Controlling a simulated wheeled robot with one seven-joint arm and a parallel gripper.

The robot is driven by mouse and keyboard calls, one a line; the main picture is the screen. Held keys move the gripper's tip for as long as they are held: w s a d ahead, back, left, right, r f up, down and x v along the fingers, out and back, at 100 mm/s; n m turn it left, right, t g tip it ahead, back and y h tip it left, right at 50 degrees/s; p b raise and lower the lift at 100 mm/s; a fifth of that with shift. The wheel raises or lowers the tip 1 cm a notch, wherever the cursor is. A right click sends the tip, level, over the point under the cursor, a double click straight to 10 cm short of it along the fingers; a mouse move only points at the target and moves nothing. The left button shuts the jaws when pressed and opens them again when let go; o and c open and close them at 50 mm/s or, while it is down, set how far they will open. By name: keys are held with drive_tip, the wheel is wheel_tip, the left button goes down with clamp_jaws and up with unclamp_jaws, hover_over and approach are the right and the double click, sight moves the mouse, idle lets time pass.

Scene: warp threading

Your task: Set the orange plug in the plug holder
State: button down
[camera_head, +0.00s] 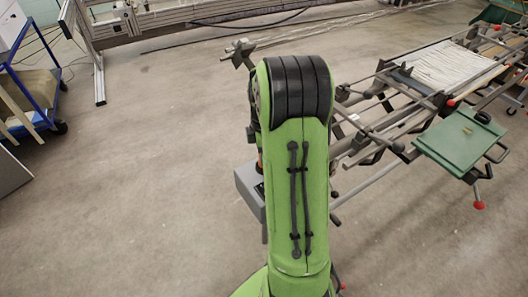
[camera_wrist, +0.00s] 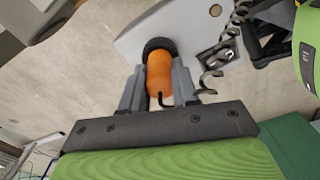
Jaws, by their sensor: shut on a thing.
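The orange plug (camera_wrist: 159,78) is a short orange cylinder with a black ring-like end, seen in the wrist view. My gripper (camera_wrist: 158,68) is shut on it, with one grey finger on each side. The black end points away from the gripper, towards a pale grey plate (camera_wrist: 185,28) with a round hole. I cannot tell whether plug and plate touch. A metal bracket with a curled hook (camera_wrist: 211,80) sits right of the plug. I cannot tell which part is the plug holder. In the head view my green arm hides the gripper and plug.
In the head view, a metal frame (camera_head: 400,105) with rods and a green panel (camera_head: 459,141) extends to the right. A grey box (camera_head: 250,186) shows beside my arm. A blue cart (camera_head: 38,95) stands at the far left.

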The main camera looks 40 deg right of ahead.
drive_tip(key=shift+f+b, duration=0.4)
drive_tip(key=shift+f, duration=0.25)
idle(0.8)
idle(0.4)
drive_tip(key=c, duration=0.8)
unclamp_jaws()
drive_tip(key=shift+o, duration=0.2)
wheel_tip(320, 180, up, 16)
drive_tip(key=p, duration=0.6)
